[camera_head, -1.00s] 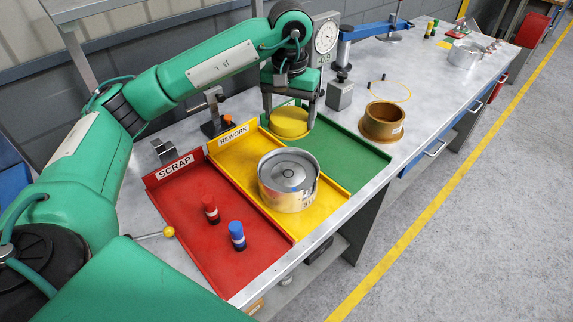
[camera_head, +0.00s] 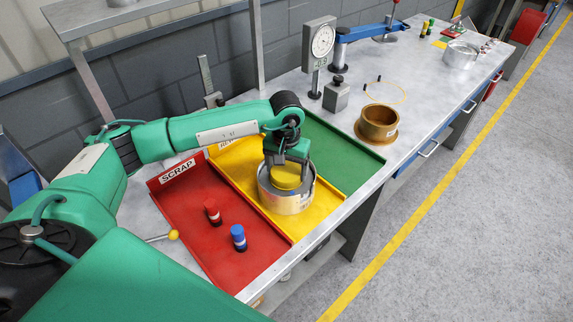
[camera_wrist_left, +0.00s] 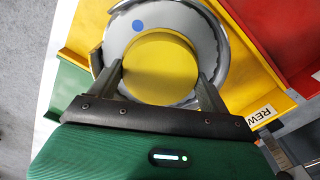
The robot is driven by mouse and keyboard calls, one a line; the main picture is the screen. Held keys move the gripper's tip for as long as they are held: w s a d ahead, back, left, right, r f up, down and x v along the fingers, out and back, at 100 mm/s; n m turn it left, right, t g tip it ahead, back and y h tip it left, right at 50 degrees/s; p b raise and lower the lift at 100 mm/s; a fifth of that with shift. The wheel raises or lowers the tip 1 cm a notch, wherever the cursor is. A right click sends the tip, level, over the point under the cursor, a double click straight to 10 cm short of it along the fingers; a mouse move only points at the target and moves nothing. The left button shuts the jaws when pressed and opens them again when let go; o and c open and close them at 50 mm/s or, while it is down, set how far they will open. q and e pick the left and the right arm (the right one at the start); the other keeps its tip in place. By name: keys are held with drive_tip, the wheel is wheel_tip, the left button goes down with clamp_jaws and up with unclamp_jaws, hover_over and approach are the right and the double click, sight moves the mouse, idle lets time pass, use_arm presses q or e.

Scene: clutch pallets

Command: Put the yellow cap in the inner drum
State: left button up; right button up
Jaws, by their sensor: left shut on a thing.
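The yellow cap (camera_head: 286,177) is between the fingers of my left gripper (camera_head: 286,172), which is shut on it. The silver inner drum (camera_head: 288,202) stands in the yellow rework tray, and the cap is over its open top. In the left wrist view the cap (camera_wrist_left: 160,68) covers much of the drum's inside, with the drum's rim (camera_wrist_left: 222,40) around it. A blue dot shows on the drum's floor. I cannot tell whether the cap touches the floor. My right gripper is not in view.
The red scrap tray (camera_head: 192,222) holds a red-topped marker (camera_head: 212,212) and a blue-topped marker (camera_head: 238,237). The green tray (camera_head: 335,155) is empty. A brass-coloured ring (camera_head: 378,122) stands beyond it, and a dial gauge (camera_head: 320,42) stands behind.

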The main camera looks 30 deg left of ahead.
sight(287, 170)
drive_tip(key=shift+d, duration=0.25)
use_arm(q)
drive_tip(key=shift+f, duration=0.1)
drive_tip(key=o, duration=0.9)
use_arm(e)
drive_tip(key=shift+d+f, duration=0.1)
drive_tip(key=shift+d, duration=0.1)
use_arm(q)
drive_tip(key=shift+r, duration=0.2)
wheel_tip(287, 170, up, 12)
drive_tip(key=b, duration=0.3)
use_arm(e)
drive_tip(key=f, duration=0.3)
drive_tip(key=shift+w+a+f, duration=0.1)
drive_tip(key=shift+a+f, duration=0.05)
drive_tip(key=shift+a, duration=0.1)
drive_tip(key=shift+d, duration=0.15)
